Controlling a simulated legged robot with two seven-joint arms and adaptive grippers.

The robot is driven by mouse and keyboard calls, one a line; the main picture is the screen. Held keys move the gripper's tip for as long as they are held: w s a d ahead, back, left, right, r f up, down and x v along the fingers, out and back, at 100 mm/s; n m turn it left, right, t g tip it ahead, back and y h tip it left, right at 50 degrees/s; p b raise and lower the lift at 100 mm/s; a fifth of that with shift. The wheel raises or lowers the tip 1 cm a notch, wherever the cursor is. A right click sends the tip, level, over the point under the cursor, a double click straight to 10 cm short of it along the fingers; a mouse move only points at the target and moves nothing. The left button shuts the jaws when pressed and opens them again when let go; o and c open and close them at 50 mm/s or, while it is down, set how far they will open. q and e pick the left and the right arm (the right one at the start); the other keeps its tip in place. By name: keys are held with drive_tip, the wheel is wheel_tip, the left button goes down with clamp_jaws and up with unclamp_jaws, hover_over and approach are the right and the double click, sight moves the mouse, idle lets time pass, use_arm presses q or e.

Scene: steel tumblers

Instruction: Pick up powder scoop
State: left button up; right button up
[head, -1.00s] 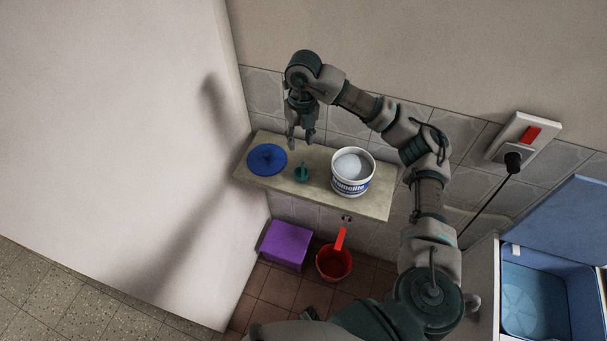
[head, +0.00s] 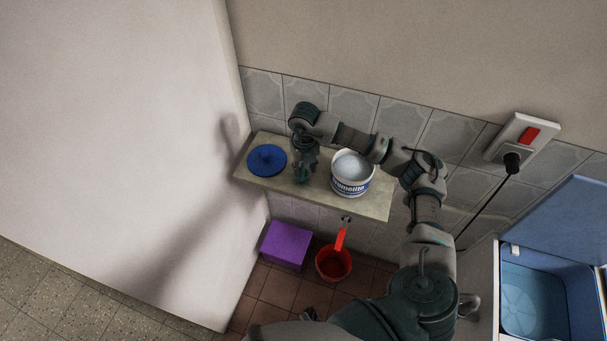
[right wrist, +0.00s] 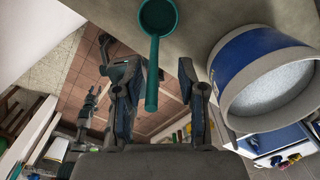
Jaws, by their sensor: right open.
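The teal powder scoop (head: 302,178) lies on the shelf (head: 365,205), between the blue lid and the white tub. In the head view my right gripper (head: 304,170) is lowered right at the scoop and hides part of it. In the right wrist view the scoop's round bowl (right wrist: 158,16) is at the top. Its handle runs down between the two fingers of my right gripper (right wrist: 161,66), which are apart. I cannot tell whether either finger touches the handle.
The white-and-blue tub (head: 351,184) of pale powder stands close to the right of the gripper. The blue lid (head: 266,160) lies to its left. A tiled wall (head: 350,108) is behind. A purple box (head: 286,244) and red dipper (head: 333,264) are below the shelf.

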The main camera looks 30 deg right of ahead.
drive_tip(key=shift+a+f, duration=0.2)
drive_tip(key=shift+f, duration=0.3)
drive_tip(key=shift+a+f, duration=0.15)
drive_tip(key=shift+f, duration=0.35)
drive_tip(key=shift+a, duration=0.2)
drive_tip(key=shift+d+f, duration=0.1)
clamp_jaws()
use_arm(q)
drive_tip(key=shift+a+r, duration=0.15)
drive_tip(key=shift+a, duration=0.25)
use_arm(e)
drive_tip(key=shift+d, duration=0.35)
drive_tip(key=shift+a, duration=0.15)
